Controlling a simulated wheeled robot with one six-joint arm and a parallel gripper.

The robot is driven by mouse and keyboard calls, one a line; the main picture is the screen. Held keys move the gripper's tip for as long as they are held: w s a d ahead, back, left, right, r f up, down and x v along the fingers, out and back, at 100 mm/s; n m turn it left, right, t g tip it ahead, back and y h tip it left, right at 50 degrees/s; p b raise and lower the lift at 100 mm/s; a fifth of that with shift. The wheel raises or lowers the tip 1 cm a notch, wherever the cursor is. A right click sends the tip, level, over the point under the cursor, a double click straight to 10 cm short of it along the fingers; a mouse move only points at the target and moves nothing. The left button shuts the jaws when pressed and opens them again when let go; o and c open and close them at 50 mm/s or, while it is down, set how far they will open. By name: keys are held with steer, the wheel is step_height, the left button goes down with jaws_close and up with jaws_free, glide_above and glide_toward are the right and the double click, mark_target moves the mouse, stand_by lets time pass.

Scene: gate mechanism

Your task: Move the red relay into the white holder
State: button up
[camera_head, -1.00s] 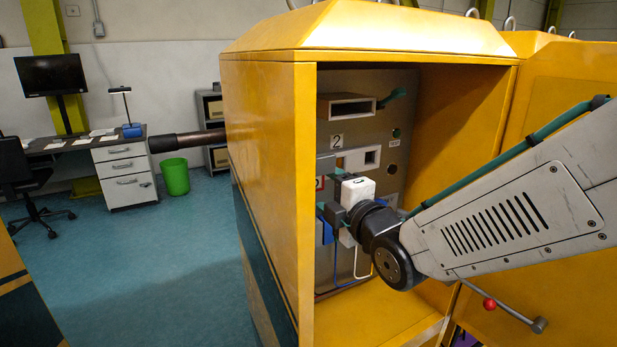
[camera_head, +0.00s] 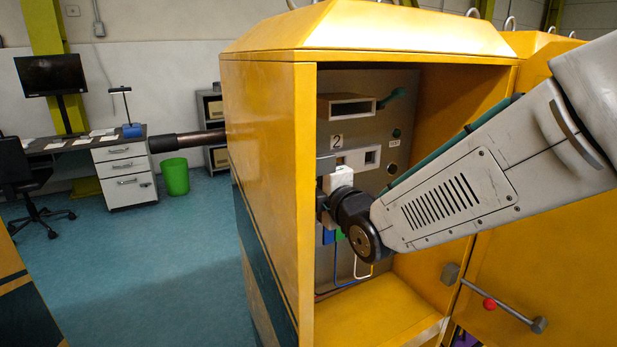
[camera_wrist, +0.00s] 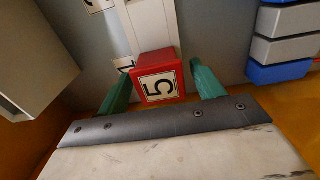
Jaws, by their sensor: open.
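In the wrist view, the red relay (camera_wrist: 160,78), a block with a white label "5", sits between the two green fingers of my gripper (camera_wrist: 164,72). The fingers stand apart, with a visible gap on each side of the relay. A white piece (camera_wrist: 148,25) lies directly beyond the relay; I cannot tell whether they touch. In the head view, a white holder with a square opening (camera_head: 371,157) is on the cabinet's back panel, right of the "2" label. My gripper (camera_head: 338,180) is inside the cabinet at the panel's left; its fingertips and the relay are hidden there.
The yellow cabinet's left wall (camera_head: 272,180) stands close to my gripper. A grey box with an opening (camera_head: 346,107) juts out above. Grey and blue blocks (camera_wrist: 285,50) are at the wrist view's right.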

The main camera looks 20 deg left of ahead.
steer(key=c, duration=1)
steer(key=shift+s+d, duration=0.2)
steer(key=shift+d, duration=0.1)
steer(key=shift+v, duration=2.5)
